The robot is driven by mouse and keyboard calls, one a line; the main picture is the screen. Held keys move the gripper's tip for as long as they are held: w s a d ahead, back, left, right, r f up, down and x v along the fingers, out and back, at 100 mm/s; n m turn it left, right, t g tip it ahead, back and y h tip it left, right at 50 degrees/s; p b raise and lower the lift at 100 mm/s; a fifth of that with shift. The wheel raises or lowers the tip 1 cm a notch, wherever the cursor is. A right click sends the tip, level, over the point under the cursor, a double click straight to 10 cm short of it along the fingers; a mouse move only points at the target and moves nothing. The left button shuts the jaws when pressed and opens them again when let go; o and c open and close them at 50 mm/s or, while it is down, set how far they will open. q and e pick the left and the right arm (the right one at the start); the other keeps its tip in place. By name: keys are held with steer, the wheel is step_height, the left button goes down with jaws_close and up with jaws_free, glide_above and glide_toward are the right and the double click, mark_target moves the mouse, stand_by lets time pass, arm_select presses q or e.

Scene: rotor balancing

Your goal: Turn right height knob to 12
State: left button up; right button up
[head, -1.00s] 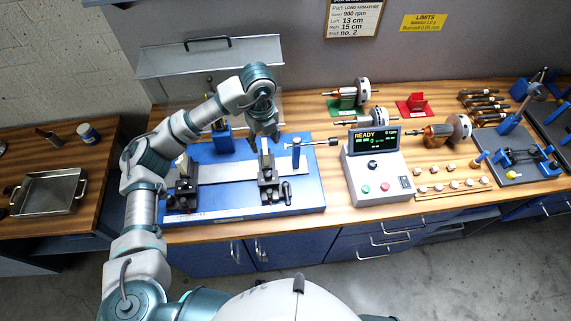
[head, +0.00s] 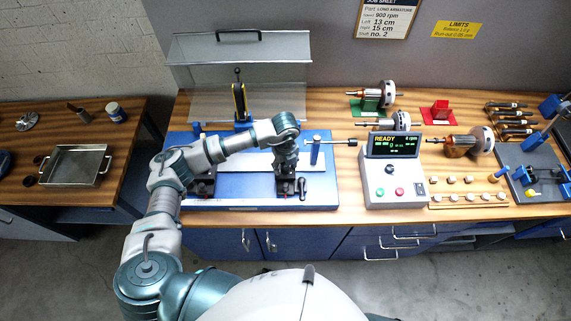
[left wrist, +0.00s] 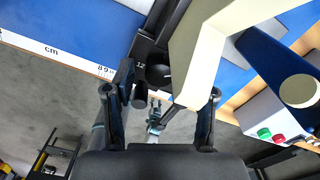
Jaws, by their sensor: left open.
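The balancing machine's blue base (head: 240,202) sits on the bench, with a dark right support (head: 284,190) near its right end. My left gripper (head: 287,172) is over this support, pointing down and hiding its upper part. In the left wrist view my left gripper (left wrist: 160,97) has its two dark fingers spread apart. A black rounded knob (left wrist: 158,75) shows just beyond and between the fingertips, beside a small label that seems to read 12. I cannot tell whether a finger touches it. A pale block (left wrist: 190,60) covers part of the support. My right gripper is not in view.
A blue post with a rod (head: 315,153) stands right of the support. The control box (head: 393,182) reads READY. A raised clear cover (head: 240,75) is behind the base. Rotors and tools fill the bench's right side. A cm scale (left wrist: 50,50) runs along the base's front edge.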

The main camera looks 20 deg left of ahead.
arm_select(q)
steer(key=shift+f, duration=0.2)
jaws_close()
steer(key=m+b, duration=0.4)
steer(key=shift+f+m, duration=0.1)
steer(key=shift+m, duration=0.3)
steer(key=shift+m+b, duration=1.75)
steer(key=shift+m, duration=0.35)
steer(key=shift+r, duration=0.2)
